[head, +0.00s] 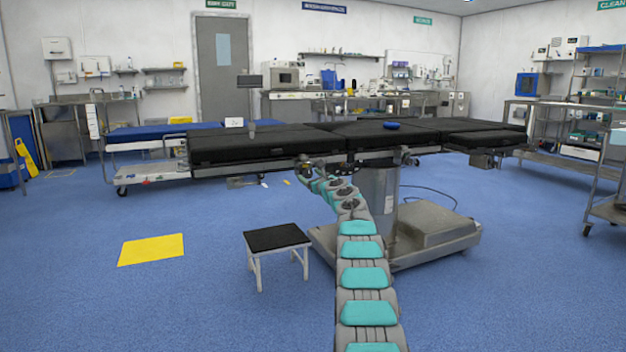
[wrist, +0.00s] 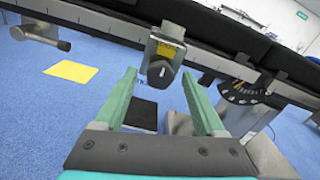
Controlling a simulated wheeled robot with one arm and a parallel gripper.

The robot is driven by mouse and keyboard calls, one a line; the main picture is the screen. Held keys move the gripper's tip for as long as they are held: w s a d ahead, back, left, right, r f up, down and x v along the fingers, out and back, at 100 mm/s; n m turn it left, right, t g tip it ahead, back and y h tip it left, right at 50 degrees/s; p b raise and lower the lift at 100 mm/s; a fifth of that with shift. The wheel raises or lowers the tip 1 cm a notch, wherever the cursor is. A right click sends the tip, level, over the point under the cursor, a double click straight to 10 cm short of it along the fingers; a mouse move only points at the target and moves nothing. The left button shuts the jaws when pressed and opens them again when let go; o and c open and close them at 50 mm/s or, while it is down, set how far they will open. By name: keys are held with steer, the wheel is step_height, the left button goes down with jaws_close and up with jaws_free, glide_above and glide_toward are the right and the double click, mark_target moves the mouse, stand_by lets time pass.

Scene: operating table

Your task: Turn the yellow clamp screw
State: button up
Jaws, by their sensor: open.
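The clamp (wrist: 168,50) sits on the operating table's side rail in the wrist view. It has a yellow label or patch on its body and a dark round screw knob (wrist: 160,73) on its lower front. My gripper (wrist: 161,88) is open, with its two green fingers pointing toward the clamp. The knob shows between and slightly beyond the fingertips, and neither finger appears to touch it. In the head view my arm reaches to the near edge of the operating table (head: 245,142), where the arm's end hides the clamp.
A side-rail fitting with a handle (wrist: 42,37) is at left in the wrist view, and a dark round graduated disc (wrist: 245,92) is at right. A black-topped step stool (head: 276,238) stands left of the table base (head: 430,232). A yellow floor mat (head: 151,249) lies farther left. Floor at front left is clear.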

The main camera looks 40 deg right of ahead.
steer(key=shift+s+a+b, duration=0.15)
steer(key=shift+s+b, duration=0.5)
steer(key=shift+b, duration=0.4)
steer(key=shift+s+a+f+b, duration=0.1)
steer(key=shift+s+f+b, duration=0.15)
steer(key=shift+s+b, duration=0.5)
steer(key=shift+s+a+r, duration=0.2)
steer(key=shift+r, duration=0.15)
glide_toward(309, 174)
steer(key=shift+w+d+f, duration=0.2)
steer(key=shift+w+d, duration=0.05)
steer(key=shift+w, duration=0.25)
steer(key=shift+r, duration=0.1)
